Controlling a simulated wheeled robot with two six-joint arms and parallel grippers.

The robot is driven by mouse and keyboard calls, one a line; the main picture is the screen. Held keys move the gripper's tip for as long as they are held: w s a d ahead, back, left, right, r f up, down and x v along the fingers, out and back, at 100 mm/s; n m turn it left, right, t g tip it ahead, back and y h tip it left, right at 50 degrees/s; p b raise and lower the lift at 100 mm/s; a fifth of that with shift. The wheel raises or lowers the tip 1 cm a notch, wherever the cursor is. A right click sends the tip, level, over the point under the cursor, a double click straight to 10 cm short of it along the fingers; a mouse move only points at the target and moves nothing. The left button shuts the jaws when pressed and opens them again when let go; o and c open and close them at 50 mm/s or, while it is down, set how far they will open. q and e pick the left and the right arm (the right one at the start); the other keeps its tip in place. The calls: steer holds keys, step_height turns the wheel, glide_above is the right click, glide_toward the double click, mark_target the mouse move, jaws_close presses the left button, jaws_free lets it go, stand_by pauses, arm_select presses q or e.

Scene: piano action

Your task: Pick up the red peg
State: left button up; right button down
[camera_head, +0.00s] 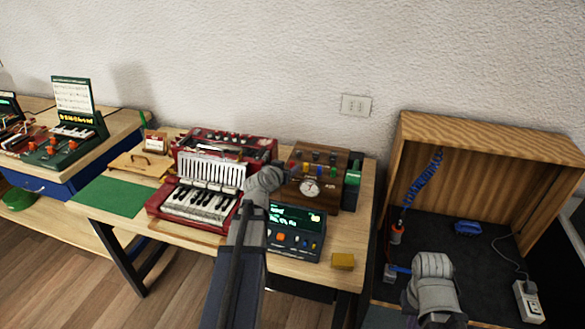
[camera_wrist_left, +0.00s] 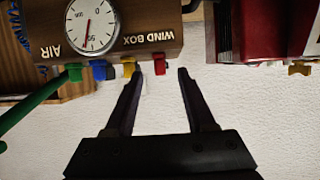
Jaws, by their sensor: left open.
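The red peg (camera_wrist_left: 160,67) sticks out of the edge of the brown wooden wind box (camera_wrist_left: 113,45), which appears upside down in the left wrist view. My left gripper (camera_wrist_left: 160,75) is open, with its two dark fingertips on either side of the red peg and nothing gripped. In the head view my left gripper (camera_head: 283,172) is beside the left side of the wind box (camera_head: 325,204); I cannot make out the red peg there. My right gripper (camera_head: 432,283) is over the dark mat at the right; its jaws are not clear.
Yellow (camera_wrist_left: 128,68), blue (camera_wrist_left: 99,70) and green (camera_wrist_left: 75,73) pegs stand in a row beside the red one. A red accordion (camera_head: 197,202) is left of the wind box. A dark display unit (camera_head: 296,232) and a yellow block (camera_head: 343,261) are in front.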

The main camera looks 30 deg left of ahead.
mark_target(291, 164)
arm_select(q)
steer(key=b+x, duration=0.1)
steer(key=x, duration=0.4)
steer(key=shift+r, duration=0.1)
steer(key=shift+s, duration=0.1)
steer(key=shift+c, duration=0.2)
jaws_close()
